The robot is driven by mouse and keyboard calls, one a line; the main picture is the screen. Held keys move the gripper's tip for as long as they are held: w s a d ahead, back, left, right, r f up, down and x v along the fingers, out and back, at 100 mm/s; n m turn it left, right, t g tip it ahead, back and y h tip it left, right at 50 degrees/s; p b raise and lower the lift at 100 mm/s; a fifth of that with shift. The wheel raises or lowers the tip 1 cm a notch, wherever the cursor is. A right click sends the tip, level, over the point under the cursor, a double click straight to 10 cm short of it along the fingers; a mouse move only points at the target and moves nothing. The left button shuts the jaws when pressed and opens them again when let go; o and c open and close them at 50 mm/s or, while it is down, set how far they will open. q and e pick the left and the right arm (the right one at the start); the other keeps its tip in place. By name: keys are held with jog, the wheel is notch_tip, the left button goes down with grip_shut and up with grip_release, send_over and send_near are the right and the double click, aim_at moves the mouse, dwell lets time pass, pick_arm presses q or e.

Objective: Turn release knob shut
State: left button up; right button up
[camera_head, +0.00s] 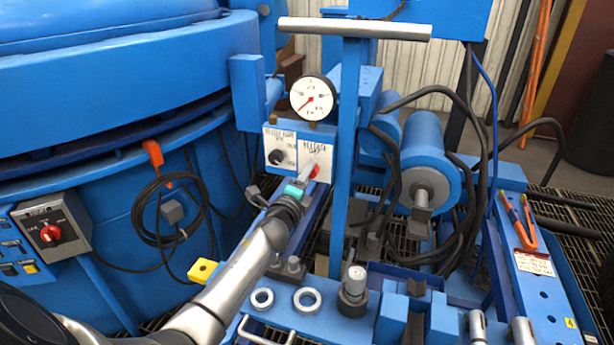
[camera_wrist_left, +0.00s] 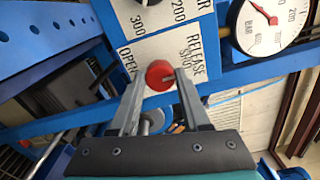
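The release knob is round and red, on a white plate (camera_head: 318,154) marked RELEASE under the pressure gauge. In the left wrist view the red knob (camera_wrist_left: 159,74) sits between my left fingertips, with OPEN printed to its left and SHUT to its upper right. A pale mark on the knob points roughly right. My left gripper (camera_wrist_left: 160,82) is open, its fingers on either side of the knob; whether they touch it is unclear. In the head view my left gripper (camera_head: 306,178) reaches the plate from below left and partly hides the knob. My right gripper is out of view.
A black knob (camera_head: 277,157) is on the panel left of the release plate. The gauge (camera_head: 312,98) is just above. A blue upright post (camera_head: 347,170) with a crossbar stands close to the right. Black hoses (camera_head: 467,200) hang further right.

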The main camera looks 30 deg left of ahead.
pick_arm(q)
jog(key=o, duration=0.5)
jog(key=shift+c, duration=0.2)
jog(key=p+v, duration=0.3)
jog(key=v, duration=1.2)
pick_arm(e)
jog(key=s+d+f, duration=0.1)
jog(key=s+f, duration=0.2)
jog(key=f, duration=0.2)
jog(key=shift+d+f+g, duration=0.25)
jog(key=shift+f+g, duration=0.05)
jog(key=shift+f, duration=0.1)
pick_arm(q)
jog(key=shift+s+d, duration=0.1)
jog(key=shift+d, duration=0.05)
